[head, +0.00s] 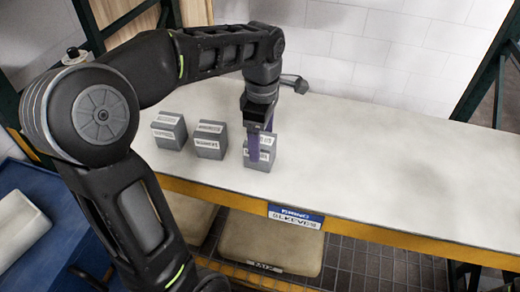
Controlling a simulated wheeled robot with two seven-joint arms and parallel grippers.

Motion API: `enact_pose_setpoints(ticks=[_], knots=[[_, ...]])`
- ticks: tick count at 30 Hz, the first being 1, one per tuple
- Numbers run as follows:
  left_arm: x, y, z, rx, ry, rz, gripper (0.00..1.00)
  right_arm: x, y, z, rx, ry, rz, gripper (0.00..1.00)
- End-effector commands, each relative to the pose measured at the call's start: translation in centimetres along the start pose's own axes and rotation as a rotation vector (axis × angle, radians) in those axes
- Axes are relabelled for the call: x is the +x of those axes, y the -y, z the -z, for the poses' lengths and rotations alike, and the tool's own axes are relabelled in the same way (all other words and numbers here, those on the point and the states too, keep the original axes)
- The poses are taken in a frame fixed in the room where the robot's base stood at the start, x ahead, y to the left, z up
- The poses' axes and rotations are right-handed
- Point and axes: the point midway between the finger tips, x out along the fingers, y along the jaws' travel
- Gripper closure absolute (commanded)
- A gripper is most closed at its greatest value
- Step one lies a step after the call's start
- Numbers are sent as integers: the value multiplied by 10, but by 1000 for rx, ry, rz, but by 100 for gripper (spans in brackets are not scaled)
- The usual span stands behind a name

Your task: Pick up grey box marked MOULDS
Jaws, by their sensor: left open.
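Several small grey boxes with white labels stand on the pale shelf top (390,160); the label print is too small to read, so I cannot tell which says MOULDS. One box (168,134) is at the left and another box (209,145) is beside it. A third grey box (259,160) stands under my left gripper (260,147). The gripper points down, open, with its purplish fingers at this box; I cannot tell whether they touch it. The gripper partly hides the box and whatever is just behind it. My right gripper is not in view.
The shelf has a yellow front edge (380,234) with a blue and white sign (296,217). The shelf top right of the boxes is clear. A lower bin (270,245) sits beneath. A dark green upright (490,75) stands at the right, a blue cart (45,240) at left.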

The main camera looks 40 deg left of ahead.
Motion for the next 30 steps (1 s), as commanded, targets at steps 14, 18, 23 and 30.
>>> enact_pose_setpoints(ticks=[14,18,23,30], knots=[[39,5,2,0,0,5,20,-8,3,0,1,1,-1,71],[51,5,2,0,0,2,20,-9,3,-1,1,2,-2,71],[52,4,2,0,0,0,20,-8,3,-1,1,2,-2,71],[52,4,2,0,0,0,20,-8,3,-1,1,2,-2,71]])
